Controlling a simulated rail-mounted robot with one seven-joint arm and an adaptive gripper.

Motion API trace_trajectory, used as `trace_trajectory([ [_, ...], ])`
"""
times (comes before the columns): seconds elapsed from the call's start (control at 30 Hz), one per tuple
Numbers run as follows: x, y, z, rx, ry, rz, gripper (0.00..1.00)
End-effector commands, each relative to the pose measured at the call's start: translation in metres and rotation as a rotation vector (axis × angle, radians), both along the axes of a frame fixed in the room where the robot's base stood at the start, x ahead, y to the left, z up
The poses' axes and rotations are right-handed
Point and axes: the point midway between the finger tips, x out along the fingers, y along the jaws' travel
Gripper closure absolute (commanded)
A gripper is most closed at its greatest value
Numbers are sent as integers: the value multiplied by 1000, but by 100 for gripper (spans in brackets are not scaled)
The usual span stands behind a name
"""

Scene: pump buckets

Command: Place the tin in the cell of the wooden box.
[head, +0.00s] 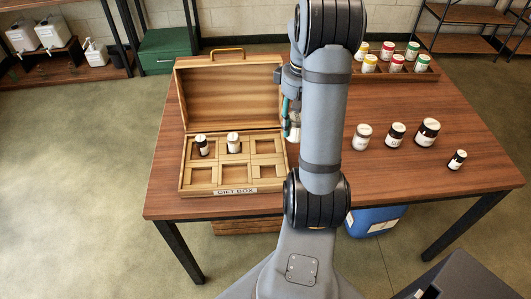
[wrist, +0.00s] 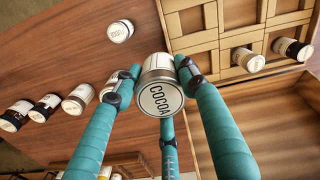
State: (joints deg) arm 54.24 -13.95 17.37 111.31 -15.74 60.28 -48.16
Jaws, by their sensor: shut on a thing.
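My gripper (wrist: 155,82) has teal fingers closed around a pale tin labelled COCOA (wrist: 160,98). In the head view my gripper (head: 286,112) is partly hidden by my arm, just right of the wooden box (head: 235,190), with the tin held above the table. The open box is marked GIFT BOX and has a grid of cells. A dark-bodied jar (head: 202,146) stands in the back-left cell and a white jar (head: 233,143) in the back-middle cell. The back-right cell (head: 263,146) and the front cells look empty. The box also shows in the wrist view (wrist: 225,45).
Several jars stand on the table (head: 385,185) right of my arm, including a pale jar (head: 362,137) and a small dark one (head: 457,159). A wooden tray (head: 400,73) of coloured-lid jars stands behind. The box's raised lid (head: 230,95) stands at its back.

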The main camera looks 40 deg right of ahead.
Motion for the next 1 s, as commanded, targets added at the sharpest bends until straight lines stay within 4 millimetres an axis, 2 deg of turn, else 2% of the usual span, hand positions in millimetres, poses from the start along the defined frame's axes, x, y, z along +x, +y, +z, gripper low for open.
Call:
trace_trajectory([
  [0.07,-5,-9,-7,2,0,-5,88],
  [0.17,1,-10,-14,2,1,-2,88],
  [0.5,71,18,-57,1,3,0,88],
  [0.63,90,25,-70,1,1,-4,88],
  [0.83,99,29,-81,1,1,-6,88],
  [1.0,98,29,-105,3,4,-5,88],
])
